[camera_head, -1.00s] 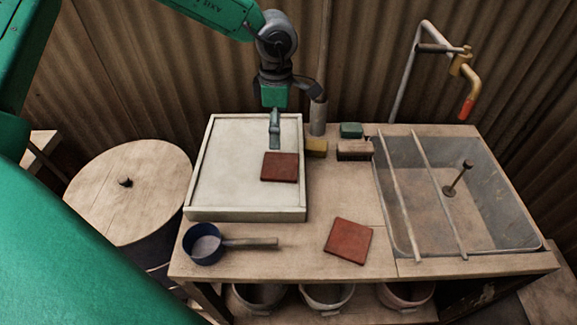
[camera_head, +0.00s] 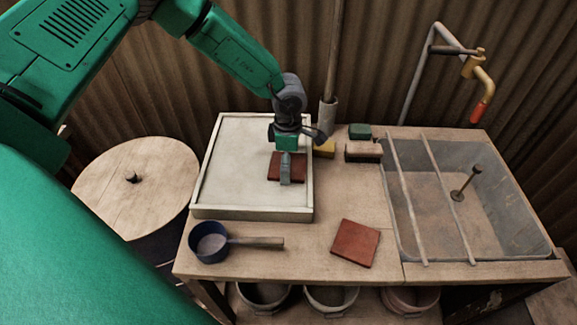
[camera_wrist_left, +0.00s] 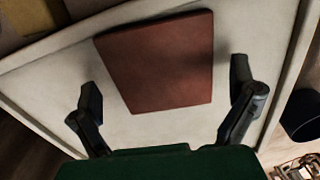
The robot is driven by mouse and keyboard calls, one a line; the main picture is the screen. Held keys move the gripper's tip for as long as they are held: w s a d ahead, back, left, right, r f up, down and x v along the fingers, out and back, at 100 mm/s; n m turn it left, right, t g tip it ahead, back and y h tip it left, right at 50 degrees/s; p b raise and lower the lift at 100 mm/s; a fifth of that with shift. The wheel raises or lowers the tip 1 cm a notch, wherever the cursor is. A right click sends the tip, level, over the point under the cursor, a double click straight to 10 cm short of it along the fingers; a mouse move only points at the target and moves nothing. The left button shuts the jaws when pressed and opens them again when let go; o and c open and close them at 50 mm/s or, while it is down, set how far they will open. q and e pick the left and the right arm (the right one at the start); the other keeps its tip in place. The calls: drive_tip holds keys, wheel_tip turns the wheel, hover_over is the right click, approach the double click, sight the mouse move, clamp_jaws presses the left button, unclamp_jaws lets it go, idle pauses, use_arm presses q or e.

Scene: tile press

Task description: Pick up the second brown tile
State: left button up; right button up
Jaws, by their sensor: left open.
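One red-brown tile (camera_head: 273,167) lies flat in the pale, low-walled tray (camera_head: 229,213), towards its right side. My left gripper (camera_head: 286,182) is in front of and over this tile in the head view and hides its middle. In the left wrist view the tile (camera_wrist_left: 160,62) lies between and beyond the two open fingers (camera_wrist_left: 165,108), with nothing held. I cannot tell how high the fingertips are above it. A second red-brown tile (camera_head: 355,243) lies flat on the bare table at the front, turned at an angle. My right gripper is not in view.
A blue pan (camera_head: 208,242) stands at the table's front left. A yellow block (camera_head: 324,149), a brown brush-like block (camera_head: 363,151) and a green block (camera_head: 359,131) sit behind the tray's right side. A sink (camera_head: 480,247) with two rails and a tap (camera_head: 478,75) is on the right.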

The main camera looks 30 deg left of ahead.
use_arm(q)
drive_tip(key=shift+f, duration=0.2)
drive_tip(key=c, duration=1.4)
drive_tip(key=shift+o, duration=0.2)
drive_tip(key=shift+r, duration=0.15)
